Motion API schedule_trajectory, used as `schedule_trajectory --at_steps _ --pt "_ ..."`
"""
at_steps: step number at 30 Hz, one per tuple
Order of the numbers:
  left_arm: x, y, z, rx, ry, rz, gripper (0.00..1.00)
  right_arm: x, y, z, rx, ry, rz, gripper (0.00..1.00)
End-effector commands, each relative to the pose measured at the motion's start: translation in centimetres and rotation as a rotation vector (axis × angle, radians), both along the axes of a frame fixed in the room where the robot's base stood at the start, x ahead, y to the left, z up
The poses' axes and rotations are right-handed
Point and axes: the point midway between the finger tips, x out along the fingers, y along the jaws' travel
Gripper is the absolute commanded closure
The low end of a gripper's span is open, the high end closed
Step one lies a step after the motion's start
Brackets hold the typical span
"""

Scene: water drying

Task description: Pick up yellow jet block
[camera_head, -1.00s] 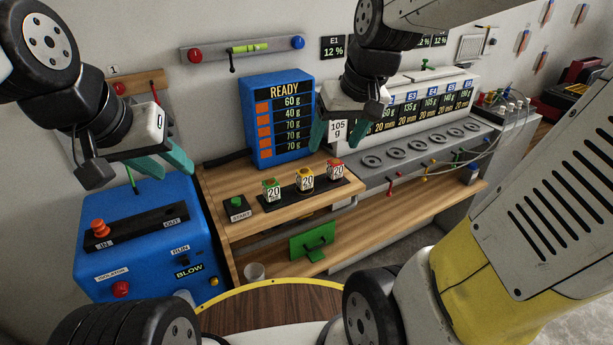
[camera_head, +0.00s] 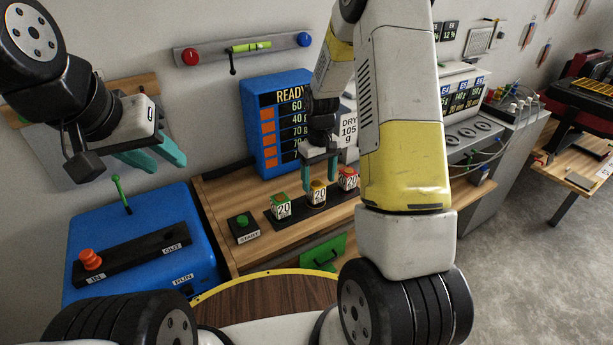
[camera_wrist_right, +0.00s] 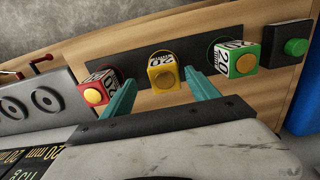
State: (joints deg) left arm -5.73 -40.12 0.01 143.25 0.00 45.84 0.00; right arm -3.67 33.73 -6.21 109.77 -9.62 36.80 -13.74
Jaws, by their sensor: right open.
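The yellow jet block (camera_head: 317,196) stands in the middle of a dark strip on the wooden bench, between a green block (camera_head: 281,207) and a red block (camera_head: 347,180). In the right wrist view the yellow block (camera_wrist_right: 164,72) shows its round top between the fingers. My right gripper (camera_head: 320,172) is open, just above and around the yellow block; I cannot tell whether the fingers touch it. It also shows in the right wrist view (camera_wrist_right: 160,92), one finger towards the red block, the other towards the green. My left gripper (camera_head: 160,160) is open and empty at the left, above the blue machine.
A green start button box (camera_head: 242,228) sits left of the blocks. The blue READY display (camera_head: 262,110) stands behind them. A blue machine (camera_head: 140,245) is at the left. The red and green blocks stand close on both sides of my right fingers.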

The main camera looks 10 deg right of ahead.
Motion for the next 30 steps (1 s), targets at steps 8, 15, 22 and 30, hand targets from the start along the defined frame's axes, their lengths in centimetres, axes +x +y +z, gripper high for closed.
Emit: schedule_trajectory --at_steps 8,15,22,30 --pt "0.0 0.0 0.0 0.000 0.000 0.000 0.64 0.0 0.8 -4.0 0.000 0.004 0.001 0.31" --pt "0.0 0.0 0.0 0.000 0.000 0.000 0.64 0.1 0.8 -5.4 0.000 0.000 0.000 0.31" --pt "0.0 0.0 0.0 0.000 0.000 0.000 0.64 0.1 0.8 -5.4 0.000 0.000 0.000 0.47" --pt "0.0 0.0 0.0 0.000 0.000 0.000 0.64 0.1 0.8 -5.3 0.000 0.000 0.000 1.00"
